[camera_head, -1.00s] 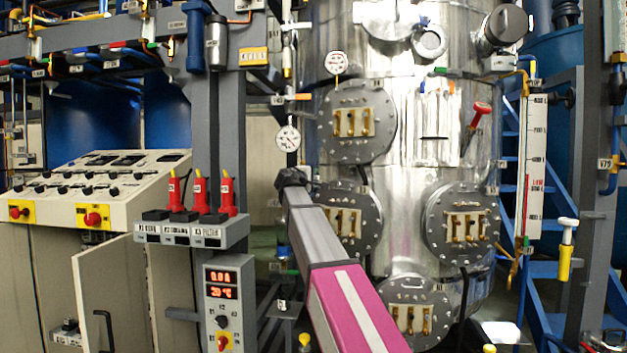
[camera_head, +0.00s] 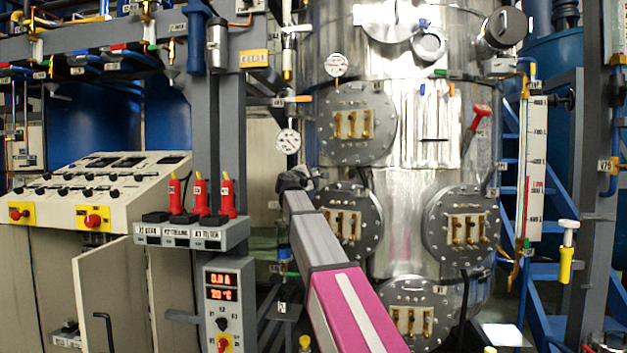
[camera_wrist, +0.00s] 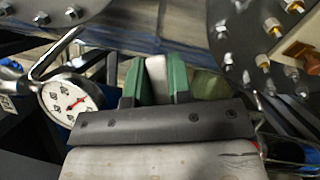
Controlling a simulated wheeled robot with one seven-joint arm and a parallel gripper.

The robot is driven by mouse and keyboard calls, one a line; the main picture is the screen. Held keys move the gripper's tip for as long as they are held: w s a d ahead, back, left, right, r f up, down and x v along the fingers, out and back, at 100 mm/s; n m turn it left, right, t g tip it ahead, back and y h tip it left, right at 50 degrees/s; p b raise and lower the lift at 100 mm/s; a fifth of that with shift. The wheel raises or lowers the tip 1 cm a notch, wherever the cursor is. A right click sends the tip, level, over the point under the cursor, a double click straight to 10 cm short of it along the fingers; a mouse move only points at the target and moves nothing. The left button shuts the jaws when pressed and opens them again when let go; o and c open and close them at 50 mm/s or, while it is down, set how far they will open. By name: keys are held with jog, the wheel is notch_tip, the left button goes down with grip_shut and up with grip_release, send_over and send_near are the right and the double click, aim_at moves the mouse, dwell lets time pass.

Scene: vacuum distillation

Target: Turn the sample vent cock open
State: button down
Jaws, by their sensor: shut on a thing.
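My gripper (camera_wrist: 156,82) shows in the wrist view as two green fingers on a dark bar. They are shut on a narrow pale grey piece (camera_wrist: 157,76), which stands upright between them. It looks like the handle of the sample vent cock, but its body and how far it is turned cannot be made out. In the head view my pink and grey arm reaches toward the pipework left of the steel vessel (camera_head: 405,150). My gripper and the cock are hidden there behind the arm's far end.
A round dial gauge (camera_wrist: 68,100) sits close left of my fingers; it also shows in the head view (camera_head: 288,141). Bolted flanges (camera_head: 350,222) crowd the vessel front. A console (camera_head: 100,190) and a red-handled switch box (camera_head: 190,232) stand to the left.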

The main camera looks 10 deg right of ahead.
jog(key=n, duration=0.1)
jog(key=r+n+t, duration=0.1)
jog(key=n, duration=0.1)
jog(key=shift+w+a+r, duration=0.1)
jog(key=shift+a, duration=0.2)
jog(key=n, duration=0.1)
jog(key=n+t, duration=0.1)
jog(key=n, duration=0.1)
jog(key=a+r+n+t+y, duration=0.1)
jog(key=n, duration=0.1)
jog(key=shift+w, duration=0.2)
jog(key=n, duration=0.1)
jog(key=a+n+t+y, duration=0.1)
jog(key=n, duration=0.2)
jog(key=shift+w+a+r+n+t+y, duration=0.2)
jog(key=shift+r+n+t+y, duration=0.1)
jog(key=shift+r+t, duration=0.1)
jog(key=shift+w+a+r+n+t+y, duration=0.1)
jog(key=shift+a+n+t+y, duration=0.25)
jog(key=shift+n, duration=0.5)
jog(key=shift+w+a+n+t+y, duration=0.15)
jog(key=shift+n+y, duration=0.35)
jog(key=shift+n, duration=0.3)
jog(key=shift+a+r+n+t+y, duration=0.1)
jog(key=shift+a+n+y, duration=0.25)
jog(key=shift+n, duration=0.5)
jog(key=shift+d, duration=0.1)
jog(key=c, duration=1)
grip_release()
jog(key=shift+c, duration=0.2)
